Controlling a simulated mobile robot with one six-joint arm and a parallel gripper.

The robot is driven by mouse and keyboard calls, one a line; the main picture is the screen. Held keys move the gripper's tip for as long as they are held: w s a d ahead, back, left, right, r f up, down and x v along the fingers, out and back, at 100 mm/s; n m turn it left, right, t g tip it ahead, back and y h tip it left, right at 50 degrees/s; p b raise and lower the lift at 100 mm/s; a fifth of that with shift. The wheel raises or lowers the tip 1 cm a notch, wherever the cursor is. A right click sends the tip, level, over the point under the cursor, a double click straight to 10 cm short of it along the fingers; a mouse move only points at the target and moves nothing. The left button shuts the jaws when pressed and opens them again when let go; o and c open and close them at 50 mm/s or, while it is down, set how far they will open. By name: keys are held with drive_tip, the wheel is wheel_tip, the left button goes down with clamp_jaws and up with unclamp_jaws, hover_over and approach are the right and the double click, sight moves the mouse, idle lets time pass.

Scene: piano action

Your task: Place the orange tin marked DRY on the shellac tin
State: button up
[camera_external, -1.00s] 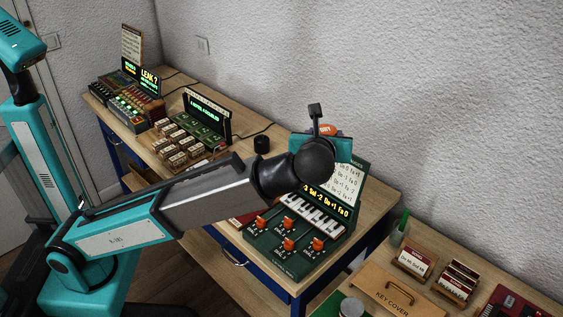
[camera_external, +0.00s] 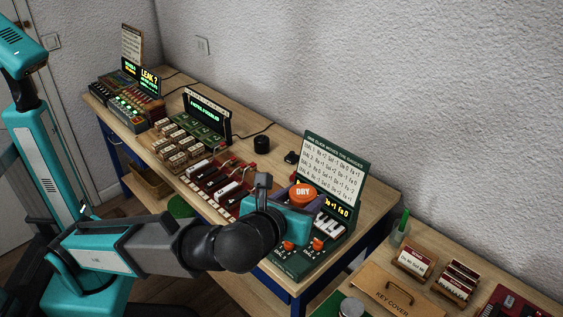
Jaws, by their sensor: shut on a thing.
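The orange tin (camera_external: 303,193) shows its round orange top with white DRY lettering facing the camera. My gripper (camera_external: 291,208) is shut on it and holds it in front of the green keyboard unit with the printed card. The teal gripper body and black wrist hide part of that unit and the jaws' exact contact. A small tin with a pale lid (camera_external: 351,307) stands at the bottom edge on a green patch of the right-hand bench. Its label cannot be read, so I cannot tell if it is the shellac tin.
The card panel (camera_external: 330,170) stands upright close behind the held tin. A key cover box (camera_external: 386,291), card holders (camera_external: 414,262) and a green-topped pot (camera_external: 400,228) stand on the right-hand bench. A black cylinder (camera_external: 261,144) stands on the back bench.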

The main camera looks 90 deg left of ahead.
wheel_tip(320, 180, down, 31)
drive_tip(key=shift+r, duration=0.2)
drive_tip(key=shift+w, duration=0.15)
idle(0.4)
drive_tip(key=p, duration=0.2)
hover_over(352, 307)
drive_tip(key=shift+f, duration=0.7)
drive_tip(key=shift+w, duration=0.1)
idle(0.4)
drive_tip(key=shift+f, duration=1.75)
drive_tip(key=shift+f, duration=0.1)
drive_tip(key=o, duration=1.2)
drive_tip(key=shift+c, duration=0.2)
